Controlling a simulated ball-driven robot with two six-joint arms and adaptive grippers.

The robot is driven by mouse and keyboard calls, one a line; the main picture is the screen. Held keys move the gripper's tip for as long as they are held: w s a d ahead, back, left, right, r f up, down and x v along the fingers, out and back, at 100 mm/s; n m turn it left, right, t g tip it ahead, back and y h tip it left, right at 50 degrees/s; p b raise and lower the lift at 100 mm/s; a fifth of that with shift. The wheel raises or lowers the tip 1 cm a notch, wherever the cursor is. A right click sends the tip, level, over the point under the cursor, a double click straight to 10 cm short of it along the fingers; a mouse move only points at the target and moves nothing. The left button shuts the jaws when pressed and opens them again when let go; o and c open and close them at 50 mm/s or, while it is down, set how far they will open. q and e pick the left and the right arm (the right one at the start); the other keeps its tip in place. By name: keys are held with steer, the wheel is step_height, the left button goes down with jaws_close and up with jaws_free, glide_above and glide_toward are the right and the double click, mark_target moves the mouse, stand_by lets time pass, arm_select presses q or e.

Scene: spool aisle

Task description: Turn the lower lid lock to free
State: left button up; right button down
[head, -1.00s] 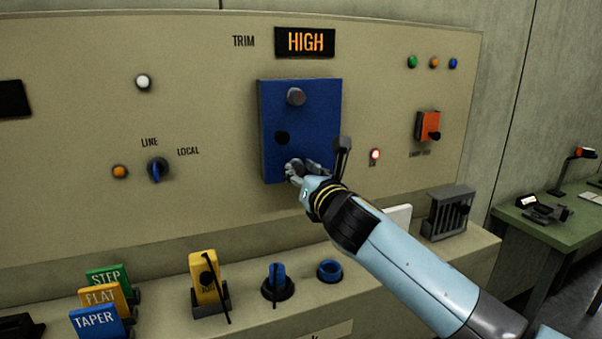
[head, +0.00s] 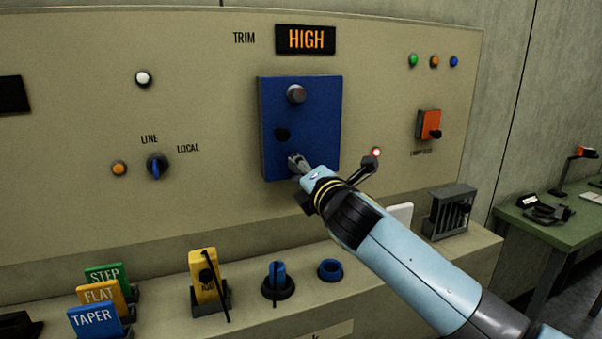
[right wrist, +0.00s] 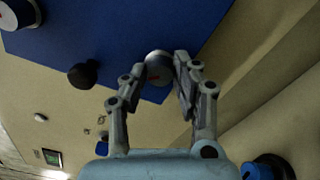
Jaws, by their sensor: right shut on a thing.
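The blue lid (head: 318,128) is a flat plate on the beige panel under the TRIM display. Its upper lock (head: 296,94) is a round grey knob with a reddish face. A dark round knob (head: 282,135) sits at the lid's left middle. My right gripper (head: 297,163) is at the lid's lower part and covers most of the lower lock. In the right wrist view the lower lock (right wrist: 158,67) is a pale round knob between the fingertips, and the gripper is shut on it. Its marking is hard to read. My left gripper is not in view.
The display (head: 305,40) reads HIGH. A red-lit lamp (head: 376,152) and an orange switch (head: 429,124) are right of the lid. The ledge below holds the STEP, FLAT and TAPER tags (head: 94,318), a yellow block (head: 204,277) and blue knobs (head: 330,269).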

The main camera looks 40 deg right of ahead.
steer(key=shift+m+b, duration=1.15)
steer(key=shift+m, duration=2.75)
steer(key=c, duration=1)
jaws_free()
steer(key=shift+s, duration=0.15)
steer(key=v, duration=1.1)
steer(key=shift+s+a, duration=0.2)
steer(key=shift+s, duration=0.15)
steer(key=shift+f, duration=0.1)
